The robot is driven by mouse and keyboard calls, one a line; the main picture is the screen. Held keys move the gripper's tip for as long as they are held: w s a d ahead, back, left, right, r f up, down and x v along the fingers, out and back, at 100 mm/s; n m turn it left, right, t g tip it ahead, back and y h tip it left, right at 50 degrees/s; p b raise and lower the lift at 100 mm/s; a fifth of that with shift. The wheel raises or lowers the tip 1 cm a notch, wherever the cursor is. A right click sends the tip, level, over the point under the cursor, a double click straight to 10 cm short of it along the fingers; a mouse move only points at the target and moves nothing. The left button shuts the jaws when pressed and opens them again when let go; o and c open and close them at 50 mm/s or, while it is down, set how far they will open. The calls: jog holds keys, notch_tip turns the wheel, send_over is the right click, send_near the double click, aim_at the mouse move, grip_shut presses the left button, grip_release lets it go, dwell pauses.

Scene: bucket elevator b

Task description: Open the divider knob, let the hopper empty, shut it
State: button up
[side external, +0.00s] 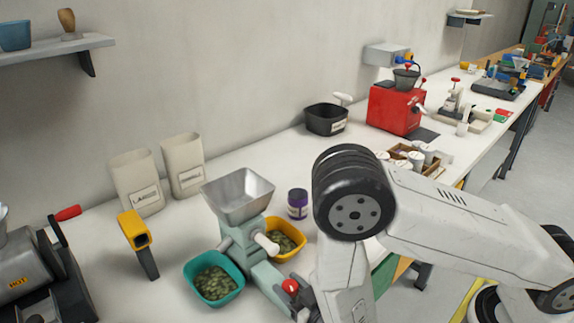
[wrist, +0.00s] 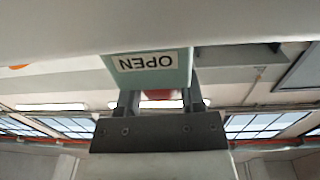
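A metal hopper (side external: 238,192) sits on a pale green machine body (side external: 262,268). Its visible inner walls are bare, and its outlet is hidden. A teal tray (side external: 214,297) on the left and a yellow tray (side external: 301,240) on the right both hold green pieces. The red divider knob (side external: 290,286) is low on the machine's near side. My gripper (side external: 303,297) is at the knob, its fingers partly hidden. In the wrist view, my gripper's fingers (wrist: 160,101) stand on both sides of the red knob (wrist: 165,95), below an upside-down OPEN label (wrist: 153,62). Finger contact is unclear.
Two labelled cream bins (side external: 183,165) stand by the wall. A yellow-headed handheld tool (side external: 135,230) and a grey machine with a red handle (side external: 38,265) are at left. A purple jar (side external: 298,204) stands behind the yellow tray. A red machine (side external: 395,109) is farther back.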

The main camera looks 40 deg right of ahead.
grip_shut()
jog(key=shift+n+g+y, duration=0.25)
jog(key=shift+n+y, duration=0.85)
jog(key=shift+y, duration=0.6)
jog(key=shift+n+g+y, duration=0.25)
jog(key=shift+n+y, duration=0.85)
jog(key=shift+y, duration=0.6)
jog(key=o, duration=0.8)
grip_release()
jog(key=shift+m+t+h, duration=0.25)
jog(key=shift+m+h, duration=0.8)
jog(key=shift+h, duration=0.6)
jog(key=shift+m+t+h, duration=0.25)
jog(key=shift+m+h, duration=0.8)
jog(key=shift+h, duration=0.6)
